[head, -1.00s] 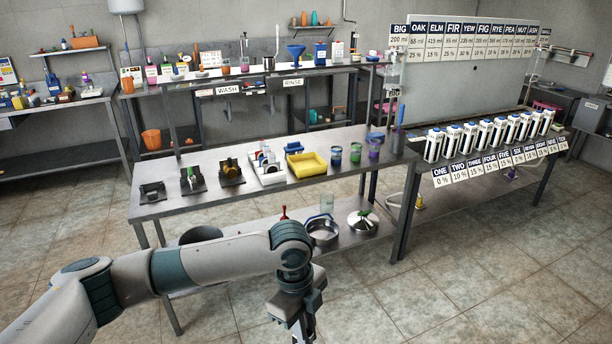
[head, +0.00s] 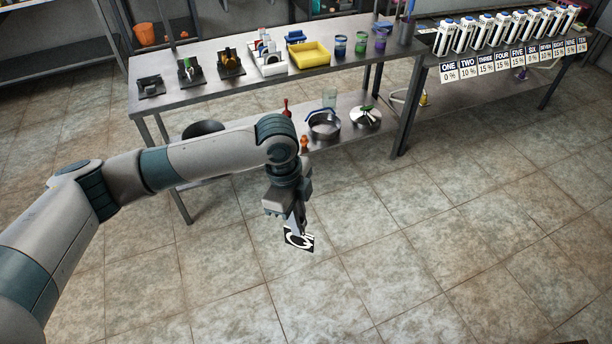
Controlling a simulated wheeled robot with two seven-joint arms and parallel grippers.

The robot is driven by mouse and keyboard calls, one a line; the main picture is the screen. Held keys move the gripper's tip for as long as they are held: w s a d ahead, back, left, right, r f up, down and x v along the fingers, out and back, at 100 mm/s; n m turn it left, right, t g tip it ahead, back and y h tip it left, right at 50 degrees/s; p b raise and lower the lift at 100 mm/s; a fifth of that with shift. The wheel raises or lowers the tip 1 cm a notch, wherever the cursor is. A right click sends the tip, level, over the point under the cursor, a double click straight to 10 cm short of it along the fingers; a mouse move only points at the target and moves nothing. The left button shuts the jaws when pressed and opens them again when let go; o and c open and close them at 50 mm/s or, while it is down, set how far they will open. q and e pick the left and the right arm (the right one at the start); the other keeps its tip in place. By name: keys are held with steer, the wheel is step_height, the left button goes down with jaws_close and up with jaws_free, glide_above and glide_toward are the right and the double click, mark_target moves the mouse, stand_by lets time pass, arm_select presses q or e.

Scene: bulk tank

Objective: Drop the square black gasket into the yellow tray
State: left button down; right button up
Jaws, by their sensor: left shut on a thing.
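My left gripper (head: 297,229) hangs pointing down over the open floor in front of the bench, shut on the square black gasket (head: 299,241). The gasket is a small flat dark square with a pale ring-like pattern, and its upper part is hidden behind the fingers. The yellow tray (head: 309,57) sits on the bench top, well behind and above the gripper in the picture, apart from it. Its inside looks empty. My right gripper is not in view.
The steel bench (head: 220,93) holds black stands at the left, a white rack (head: 268,65) left of the tray, and coloured cups (head: 340,44) to its right. A pot (head: 324,126) and a lid-like dish (head: 366,117) stand on the lower shelf. The floor in front is clear.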

arm_select(q)
steer(key=s+a+f+n+t, duration=0.1)
steer(key=s+a+n, duration=0.3)
steer(key=a+n, duration=0.5)
steer(key=s+a+f+n+t+y, duration=0.1)
steer(key=s+a+f+n, duration=0.2)
steer(key=a+n, duration=0.6)
steer(key=s+n, duration=0.2)
steer(key=n, duration=0.2)
steer(key=shift+s+a+y, duration=0.15)
steer(key=shift+s+y, duration=0.1)
steer(key=shift+y, duration=0.05)
steer(key=shift+w+f, duration=0.1)
